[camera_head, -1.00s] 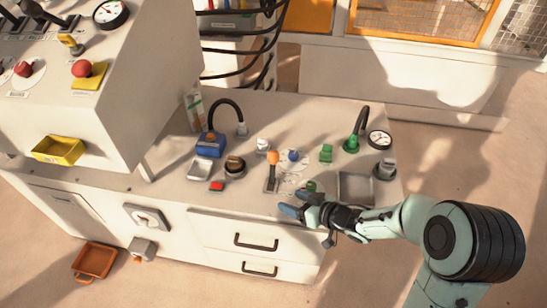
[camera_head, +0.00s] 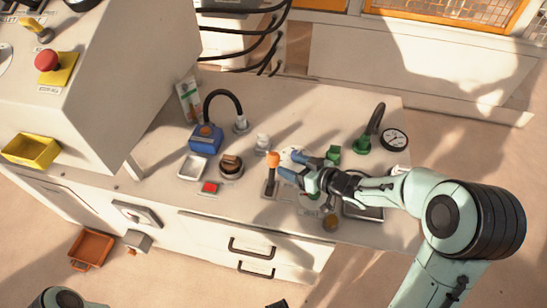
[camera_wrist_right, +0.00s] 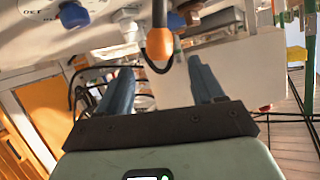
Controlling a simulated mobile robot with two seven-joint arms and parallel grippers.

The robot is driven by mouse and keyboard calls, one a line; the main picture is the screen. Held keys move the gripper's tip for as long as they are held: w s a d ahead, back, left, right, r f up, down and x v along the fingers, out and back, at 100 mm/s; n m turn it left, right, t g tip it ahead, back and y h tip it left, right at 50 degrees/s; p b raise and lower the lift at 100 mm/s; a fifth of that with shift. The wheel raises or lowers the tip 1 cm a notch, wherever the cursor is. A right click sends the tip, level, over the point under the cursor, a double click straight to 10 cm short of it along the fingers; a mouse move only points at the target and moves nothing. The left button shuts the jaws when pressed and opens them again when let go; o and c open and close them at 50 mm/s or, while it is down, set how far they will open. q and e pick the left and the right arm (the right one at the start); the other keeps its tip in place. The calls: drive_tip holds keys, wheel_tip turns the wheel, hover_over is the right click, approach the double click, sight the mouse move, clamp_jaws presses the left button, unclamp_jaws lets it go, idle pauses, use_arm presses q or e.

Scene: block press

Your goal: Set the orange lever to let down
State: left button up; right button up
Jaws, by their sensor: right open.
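The orange lever (camera_head: 273,160) has a round orange knob on a dark stem that rises from a plate with a slot on the bench top. My right gripper (camera_head: 293,166) is just right of the knob, with its blue fingers pointing left at it. In the right wrist view the gripper (camera_wrist_right: 159,64) is open, and the orange knob (camera_wrist_right: 159,44) shows ahead of the gap between the fingertips. No contact is visible. Part of the panel behind the lever is hidden by the hand. My left gripper's fingers are not seen.
Green parts (camera_head: 333,153) and a gauge (camera_head: 395,139) are to the right. Drawers (camera_head: 250,240) are below.

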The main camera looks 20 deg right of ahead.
sight(278, 160)
drive_tip(key=b+x, duration=0.1)
drive_tip(key=x, duration=0.8)
drive_tip(key=shift+d, duration=0.1)
drive_tip(key=shift+b, duration=0.3)
clamp_jaws()
